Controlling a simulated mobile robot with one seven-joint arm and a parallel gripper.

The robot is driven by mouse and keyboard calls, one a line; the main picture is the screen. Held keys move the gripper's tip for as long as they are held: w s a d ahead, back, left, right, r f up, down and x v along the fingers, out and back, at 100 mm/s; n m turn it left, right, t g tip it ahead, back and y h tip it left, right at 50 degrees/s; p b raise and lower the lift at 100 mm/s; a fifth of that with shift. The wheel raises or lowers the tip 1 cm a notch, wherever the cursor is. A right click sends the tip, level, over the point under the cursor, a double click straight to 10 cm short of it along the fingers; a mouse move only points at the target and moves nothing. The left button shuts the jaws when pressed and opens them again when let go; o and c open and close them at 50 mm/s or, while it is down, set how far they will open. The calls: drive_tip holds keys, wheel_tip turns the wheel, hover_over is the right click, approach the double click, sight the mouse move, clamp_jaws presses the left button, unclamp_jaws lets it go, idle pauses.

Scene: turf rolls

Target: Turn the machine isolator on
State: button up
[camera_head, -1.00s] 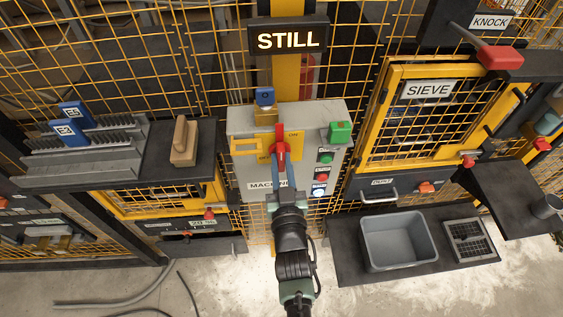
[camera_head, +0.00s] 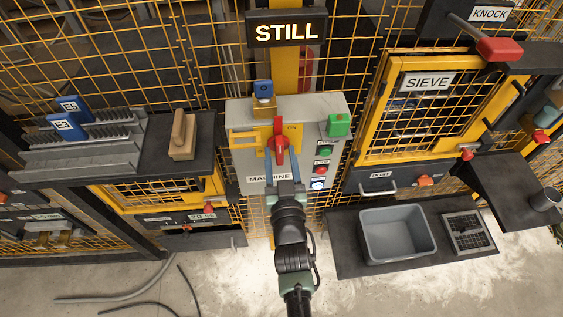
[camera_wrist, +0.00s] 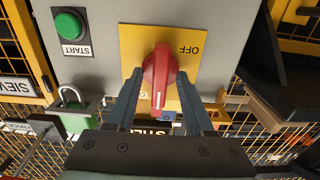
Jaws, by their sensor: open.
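The machine isolator is a red rotary handle (camera_head: 280,142) on a yellow plate (camera_head: 244,139) on the front of a grey box (camera_head: 240,178). In the head view the handle stands about upright, with ON beside its upper end. The wrist view is upside down; there the red handle (camera_wrist: 160,75) has a white line pointing down, away from the OFF label. My gripper (camera_head: 282,156) is open at the box. In the wrist view its fingers (camera_wrist: 158,73) lie either side of the handle, with visible gaps. ON is mostly hidden there.
A lit sign (camera_head: 287,34) above reads STILL. A green padlock (camera_wrist: 75,122) and green START button (camera_wrist: 68,26) are beside the isolator. A blue padlock (camera_head: 263,93) is on the box top. A grey tub (camera_head: 398,235) stands on the lower right shelf.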

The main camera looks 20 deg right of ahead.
drive_tip(key=shift+s+a+f, duration=0.1)
drive_tip(key=shift+s+f, duration=0.05)
drive_tip(key=shift+s, duration=0.45)
drive_tip(key=b+v, duration=0.3)
drive_tip(key=v, duration=0.8)
drive_tip(key=shift+s+a, duration=0.2)
drive_tip(key=shift+s, duration=0.15)
drive_tip(key=w+a+r+n+t+y, duration=0.1)
drive_tip(key=w+a+r+t, duration=0.15)
drive_tip(key=r, duration=0.75)
drive_tip(key=w+a+r+t, duration=0.1)
drive_tip(key=w+r, duration=0.3)
drive_tip(key=r, duration=0.6)
drive_tip(key=w+a+r+n+t+y, duration=0.1)
drive_tip(key=w+a+r+t, duration=0.15)
drive_tip(key=r, duration=0.75)
drive_tip(key=s+a+r+t+y, duration=0.1)
drive_tip(key=s+a+r+t, duration=0.1)
drive_tip(key=r, duration=1)
drive_tip(key=s+a+r+n+t+y, duration=0.1)
drive_tip(key=s+a+r, duration=0.3)
drive_tip(key=r, duration=0.9)
drive_tip(key=s+t+y, duration=0.1)
drive_tip(key=s, duration=0.2)
drive_tip(key=shift+a+b, duration=0.1)
drive_tip(key=shift+b, duration=0.25)
